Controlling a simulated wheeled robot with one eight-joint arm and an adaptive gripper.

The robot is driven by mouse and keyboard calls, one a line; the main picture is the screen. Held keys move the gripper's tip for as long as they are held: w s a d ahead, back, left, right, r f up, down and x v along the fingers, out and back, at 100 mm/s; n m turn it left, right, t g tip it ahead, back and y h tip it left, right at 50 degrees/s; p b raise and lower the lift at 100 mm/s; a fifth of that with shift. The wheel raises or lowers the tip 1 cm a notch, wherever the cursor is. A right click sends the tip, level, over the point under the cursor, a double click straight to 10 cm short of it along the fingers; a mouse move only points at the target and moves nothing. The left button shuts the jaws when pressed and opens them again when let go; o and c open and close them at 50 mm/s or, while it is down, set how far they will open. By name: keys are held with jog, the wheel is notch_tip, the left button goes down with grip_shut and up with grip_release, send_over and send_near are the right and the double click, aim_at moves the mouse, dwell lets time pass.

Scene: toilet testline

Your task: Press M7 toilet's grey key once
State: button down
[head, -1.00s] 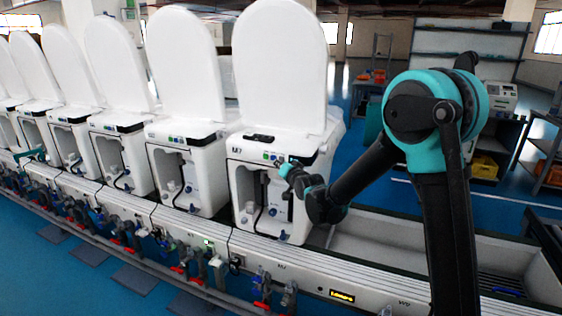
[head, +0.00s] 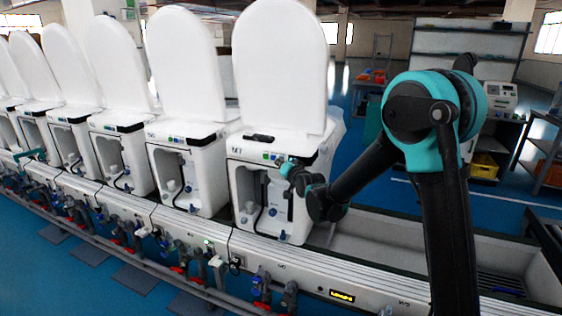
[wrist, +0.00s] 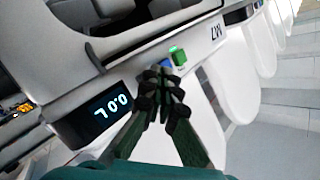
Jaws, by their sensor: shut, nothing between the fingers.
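The M7 toilet (head: 282,75), white with its lid raised, stands nearest my arm in the head view. Its M7 label also shows in the wrist view (wrist: 215,32). A green key (wrist: 177,55) and a blue key (wrist: 165,64) sit in a row on its front strip, and a dark display (wrist: 103,112) lies further along. My gripper (head: 284,166) is shut and empty at this strip. In the wrist view my fingertips (wrist: 165,80) lie between the blue key and the display. The grey key cannot be made out; the fingertips cover that part. Contact cannot be told.
More white toilets with raised lids (head: 180,60) stand in a row to the left. A grey conveyor rail (head: 330,270) with valves and hoses runs along the front. An open trough (head: 390,235) lies to the right of M7. Shelves and workbenches stand at the back right.

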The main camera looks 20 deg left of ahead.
jog(key=shift+w, duration=0.4)
dwell(0.3)
jog(key=shift+s, duration=0.9)
jog(key=shift+s+a, duration=0.15)
jog(key=shift+s, duration=1.1)
jog(key=shift+s+a, duration=0.1)
jog(key=shift+s, duration=1.15)
jog(key=shift+d, duration=0.1)
